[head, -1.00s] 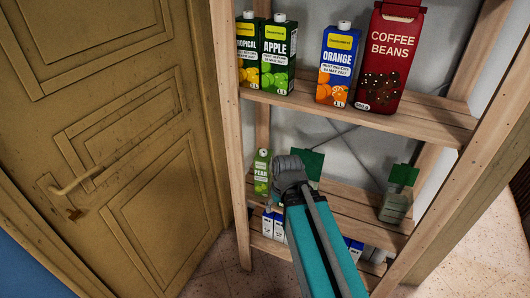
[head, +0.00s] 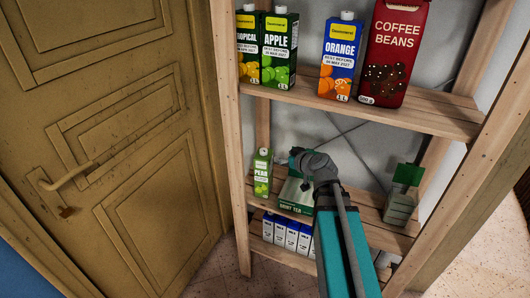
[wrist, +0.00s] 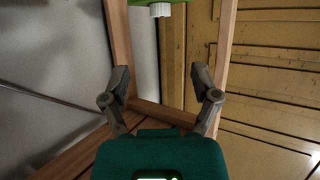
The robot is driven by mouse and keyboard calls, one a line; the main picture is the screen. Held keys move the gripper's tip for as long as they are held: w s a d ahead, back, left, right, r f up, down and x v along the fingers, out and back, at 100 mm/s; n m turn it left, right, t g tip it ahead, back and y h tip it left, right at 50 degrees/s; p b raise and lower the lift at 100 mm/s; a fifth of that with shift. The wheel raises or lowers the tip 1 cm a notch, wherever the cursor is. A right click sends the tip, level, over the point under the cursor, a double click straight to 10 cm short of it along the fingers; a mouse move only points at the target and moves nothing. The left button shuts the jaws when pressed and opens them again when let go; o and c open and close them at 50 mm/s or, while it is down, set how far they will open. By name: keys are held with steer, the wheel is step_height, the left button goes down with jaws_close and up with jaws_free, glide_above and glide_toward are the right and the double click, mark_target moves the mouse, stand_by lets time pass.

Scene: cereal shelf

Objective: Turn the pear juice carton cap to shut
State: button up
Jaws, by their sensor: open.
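The pear juice carton (head: 263,175) is green and stands upright at the left of the middle shelf in the head view. Its white cap (head: 264,151) is on top. In the wrist view the white cap (wrist: 160,9) shows at the top edge, below a strip of green carton. My gripper (wrist: 161,84) is open, with nothing between its fingers, and the cap lies beyond the fingertips, apart from them. In the head view my gripper (head: 296,158) is to the right of the carton, partly hidden by my arm. Whether the cap is loose or tight cannot be told.
The wooden shelf (head: 365,110) above holds tropical, apple and orange cartons and a red coffee bag (head: 395,50). A mint tea box (head: 292,208) stands right of the pear carton, partly behind my arm. A green-topped container (head: 401,205) is further right. A shelf post is at left.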

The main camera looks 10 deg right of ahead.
mark_target(263, 150)
steer(key=shift+w, duration=0.15)
steer(key=b+x, duration=0.5)
steer(key=x, duration=0.8)
steer(key=shift+w+a+f, duration=0.15)
steer(key=shift+f, duration=0.1)
jaws_close()
stand_by(0.5)
